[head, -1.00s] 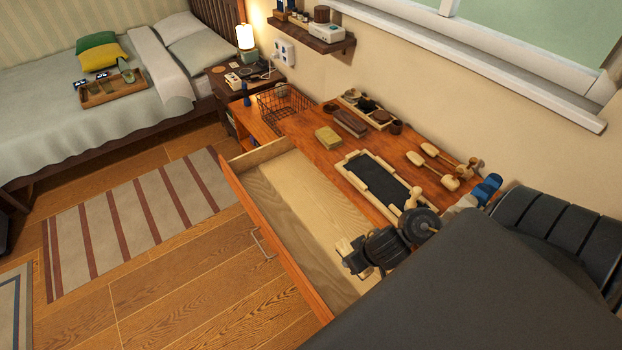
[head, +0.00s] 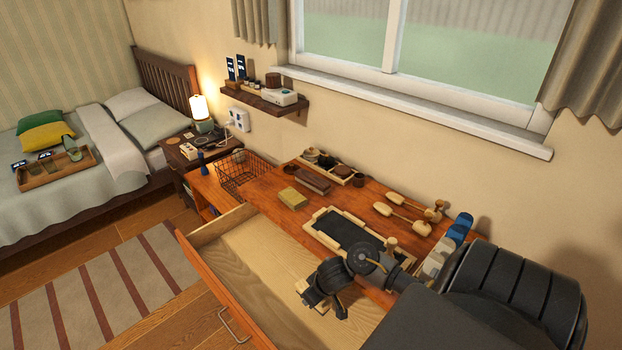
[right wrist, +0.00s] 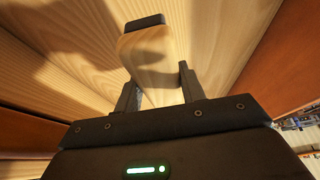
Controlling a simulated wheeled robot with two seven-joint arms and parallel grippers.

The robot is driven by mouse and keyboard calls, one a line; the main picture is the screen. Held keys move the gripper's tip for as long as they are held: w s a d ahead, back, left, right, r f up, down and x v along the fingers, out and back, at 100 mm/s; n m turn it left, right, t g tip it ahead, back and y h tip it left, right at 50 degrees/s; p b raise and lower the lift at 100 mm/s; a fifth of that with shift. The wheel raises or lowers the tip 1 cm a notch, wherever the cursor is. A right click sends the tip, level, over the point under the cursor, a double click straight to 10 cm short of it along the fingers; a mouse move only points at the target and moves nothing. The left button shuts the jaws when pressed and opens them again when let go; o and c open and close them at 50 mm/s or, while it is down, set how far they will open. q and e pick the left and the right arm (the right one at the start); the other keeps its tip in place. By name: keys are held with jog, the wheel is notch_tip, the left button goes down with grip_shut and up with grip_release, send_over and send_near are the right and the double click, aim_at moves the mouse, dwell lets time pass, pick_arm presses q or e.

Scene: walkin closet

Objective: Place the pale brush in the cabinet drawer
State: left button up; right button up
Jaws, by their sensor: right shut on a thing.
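The pale brush (right wrist: 152,48) is a light wooden piece with a dark end, held between the fingers of my right gripper (right wrist: 157,80) in the right wrist view. In the head view my right gripper (head: 325,300) hangs over the near part of the open cabinet drawer (head: 255,250). A pale bit of the brush (head: 301,286) shows at its left; the rest is hidden by the gripper. Drawer wood lies behind the brush in the wrist view, but I cannot tell whether it touches the floor. My left gripper is not in view.
The cabinet top holds a tray with a dark mat (head: 350,235), a yellow block (head: 293,198), wooden-handled brushes (head: 402,217) and a wire basket (head: 240,172). A wall shelf (head: 262,103) is above. The drawer's far part is empty.

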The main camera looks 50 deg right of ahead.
jog(key=shift+w+d+f, duration=0.1)
jog(key=shift+w+f, duration=0.2)
jog(key=shift+f, duration=0.15)
jog(key=shift+w+f, duration=0.1)
jog(key=shift+w, duration=0.1)
jog(key=shift+w+d+f, duration=0.1)
jog(key=shift+f, duration=0.15)
jog(key=shift+w+d+f+b, duration=0.1)
jog(key=shift+w+f+b, duration=0.1)
jog(key=shift+f+b, duration=0.85)
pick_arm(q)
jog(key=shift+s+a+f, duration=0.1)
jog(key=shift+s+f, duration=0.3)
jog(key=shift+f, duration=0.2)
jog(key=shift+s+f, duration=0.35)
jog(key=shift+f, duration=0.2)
pick_arm(e)
jog(key=shift+f, duration=0.65)
jog(key=shift+f, duration=0.15)
jog(key=o, duration=1)
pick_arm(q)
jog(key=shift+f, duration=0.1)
